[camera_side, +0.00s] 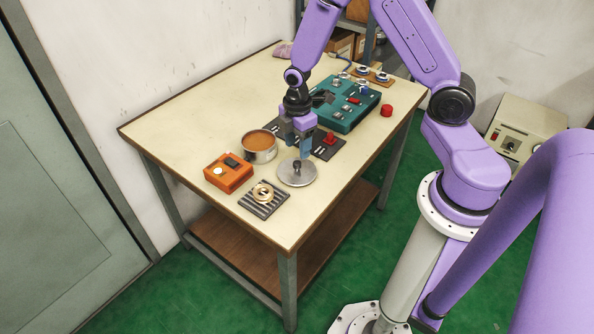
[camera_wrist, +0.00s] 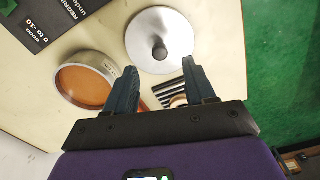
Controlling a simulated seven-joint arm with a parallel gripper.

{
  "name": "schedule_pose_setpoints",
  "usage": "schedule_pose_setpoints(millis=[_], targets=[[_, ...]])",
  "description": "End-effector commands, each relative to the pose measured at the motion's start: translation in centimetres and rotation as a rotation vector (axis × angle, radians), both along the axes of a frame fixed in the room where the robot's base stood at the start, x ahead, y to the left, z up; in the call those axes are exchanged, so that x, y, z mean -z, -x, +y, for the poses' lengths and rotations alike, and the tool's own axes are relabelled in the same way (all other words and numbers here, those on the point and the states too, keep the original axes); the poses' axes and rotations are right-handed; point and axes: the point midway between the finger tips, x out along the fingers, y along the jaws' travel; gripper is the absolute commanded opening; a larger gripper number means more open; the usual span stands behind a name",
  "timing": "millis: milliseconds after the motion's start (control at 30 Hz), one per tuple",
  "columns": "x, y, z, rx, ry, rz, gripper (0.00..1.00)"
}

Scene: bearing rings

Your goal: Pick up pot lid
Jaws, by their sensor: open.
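The pot lid (camera_side: 297,174) is a flat, round, silvery disc with a dark knob in its middle. It lies on the table near the front right edge. In the wrist view the lid (camera_wrist: 150,28) shows at the top centre, beyond the fingertips, with its knob between the lines of the two fingers. My gripper (camera_side: 305,150) is above the lid with fingers pointing down. In the wrist view my gripper (camera_wrist: 160,75) is open, with nothing between its fingers. The pot (camera_side: 260,147), a metal pan with orange-brown contents, stands uncovered left of the lid.
A striped dark pad (camera_side: 279,203) with brass rings (camera_side: 262,192) lies in front of the lid. An orange box (camera_side: 229,172) is left of it. A teal case (camera_side: 347,105), dark mats and a red knob-like part (camera_side: 329,139) are behind. The table's left side is clear.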

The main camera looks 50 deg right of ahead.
Motion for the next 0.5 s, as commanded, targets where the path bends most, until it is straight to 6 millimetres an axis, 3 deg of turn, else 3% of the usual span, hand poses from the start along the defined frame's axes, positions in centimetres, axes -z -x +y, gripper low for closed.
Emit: schedule_pose_setpoints(millis=[333, 500], targets=[[2.0, 0.0, 0.0, 0.0, 0.0, 0.0, 0.54], [4.1, 0.0, 0.1, 0.0, 0.0, 0.002, 0.54]])
